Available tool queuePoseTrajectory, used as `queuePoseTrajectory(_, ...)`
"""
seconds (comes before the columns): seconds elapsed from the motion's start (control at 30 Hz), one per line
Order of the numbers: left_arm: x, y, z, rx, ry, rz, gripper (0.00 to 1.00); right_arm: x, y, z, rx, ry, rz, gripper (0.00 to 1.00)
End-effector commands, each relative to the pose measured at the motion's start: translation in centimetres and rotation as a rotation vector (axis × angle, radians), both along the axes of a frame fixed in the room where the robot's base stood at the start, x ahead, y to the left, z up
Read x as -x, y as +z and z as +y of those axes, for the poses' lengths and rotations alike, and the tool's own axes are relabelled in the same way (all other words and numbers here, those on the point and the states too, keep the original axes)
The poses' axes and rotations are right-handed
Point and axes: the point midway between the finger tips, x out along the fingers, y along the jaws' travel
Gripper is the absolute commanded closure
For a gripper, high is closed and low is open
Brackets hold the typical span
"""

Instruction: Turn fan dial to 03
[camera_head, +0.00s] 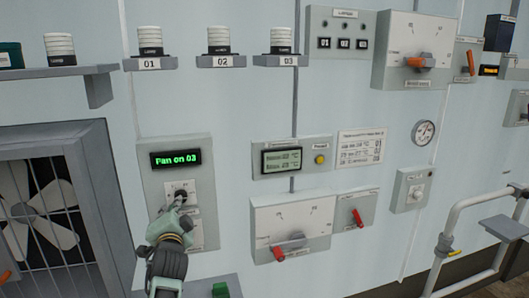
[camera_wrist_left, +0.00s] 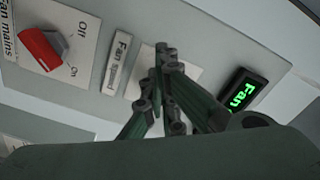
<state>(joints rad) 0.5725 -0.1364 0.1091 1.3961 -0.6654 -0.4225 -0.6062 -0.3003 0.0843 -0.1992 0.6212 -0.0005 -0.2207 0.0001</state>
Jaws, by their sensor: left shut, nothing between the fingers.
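The fan panel (camera_head: 205,225) is a grey plate on the wall. Its display (camera_head: 175,158) reads "Fan on 03" in green, and part of it shows in the left wrist view (camera_wrist_left: 243,93). The fan dial (camera_head: 181,187) sits on a white square below the display. My left gripper (camera_head: 180,201) is shut and empty, its tips at the dial's lower edge; whether they touch it I cannot tell. In the left wrist view the shut fingers (camera_wrist_left: 160,75) cover the dial beside a "Fan speed" label (camera_wrist_left: 116,63). My right gripper is not in view.
A red fan mains knob (camera_wrist_left: 42,50) is near the fingers in the left wrist view. A caged fan (camera_head: 40,210) stands left of the panel. Right of it are a temperature display (camera_head: 282,160) and a large dial box (camera_head: 290,215). Beacons (camera_head: 149,41) sit on shelves above.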

Motion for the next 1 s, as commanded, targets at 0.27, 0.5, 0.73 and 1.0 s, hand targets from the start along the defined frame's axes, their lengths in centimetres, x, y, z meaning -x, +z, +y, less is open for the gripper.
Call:
queuePoseTrajectory(0.27, -0.07, -0.14, -0.05, 0.001, 0.001, 0.005, 1.0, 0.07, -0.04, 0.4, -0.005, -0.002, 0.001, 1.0)
queuePoseTrajectory(0.5, -0.14, 0.0, -0.32, 0.001, 0.0, 0.004, 1.0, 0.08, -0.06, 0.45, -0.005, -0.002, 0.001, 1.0)
queuePoseTrajectory(0.73, -0.17, 0.11, -0.42, 0.001, 0.0, 0.004, 1.0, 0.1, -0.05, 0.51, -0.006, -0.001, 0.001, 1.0)
queuePoseTrajectory(1.0, 0.06, -0.19, 0.31, 0.0, 0.001, 0.005, 1.0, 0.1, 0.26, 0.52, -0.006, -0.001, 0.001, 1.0)
